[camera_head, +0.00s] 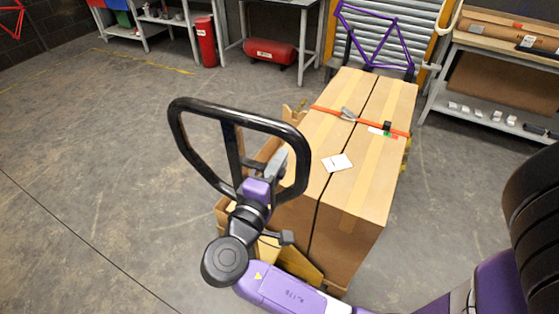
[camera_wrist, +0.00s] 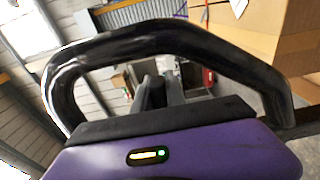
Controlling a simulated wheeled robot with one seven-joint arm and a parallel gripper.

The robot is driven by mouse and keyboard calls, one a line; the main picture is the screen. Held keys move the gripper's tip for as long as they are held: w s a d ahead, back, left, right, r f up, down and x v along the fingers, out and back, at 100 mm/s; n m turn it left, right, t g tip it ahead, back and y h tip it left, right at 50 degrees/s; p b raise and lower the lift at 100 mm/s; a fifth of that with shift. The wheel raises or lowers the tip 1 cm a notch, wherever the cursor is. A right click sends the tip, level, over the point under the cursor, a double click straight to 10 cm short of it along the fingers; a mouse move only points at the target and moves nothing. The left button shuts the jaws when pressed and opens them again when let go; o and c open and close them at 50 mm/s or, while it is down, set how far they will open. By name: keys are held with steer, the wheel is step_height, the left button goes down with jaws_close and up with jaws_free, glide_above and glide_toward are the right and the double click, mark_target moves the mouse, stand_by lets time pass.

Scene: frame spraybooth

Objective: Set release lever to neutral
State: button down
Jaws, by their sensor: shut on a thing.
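The black loop handle (camera_head: 178,125) of a pallet truck stands upright in front of the load. It also arches across the wrist view (camera_wrist: 60,75). My gripper (camera_head: 277,158) reaches into the loop near its right side. In the wrist view its two grey fingers (camera_wrist: 161,90) point away through the loop. They are shut on a small dark part between them, which looks like the release lever. Most of the lever is hidden by the fingers and my purple gripper body, so its exact position cannot be told.
Two tall cardboard boxes (camera_head: 350,200) strapped with an orange band (camera_head: 325,110) stand behind the handle on the yellow truck. A purple bike frame (camera_head: 375,40) is at the back. A bench (camera_head: 500,45) stands at right, a red cylinder (camera_head: 205,42) at back left. The left floor is clear.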

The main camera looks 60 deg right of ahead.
steer(key=c, duration=1.4)
jaws_free()
steer(key=shift+o, duration=0.2)
steer(key=shift+a, duration=0.1)
steer(key=a+b, duration=0.2)
steer(key=a, duration=0.5)
steer(key=shift+s+a, duration=0.35)
steer(key=shift+s, duration=0.1)
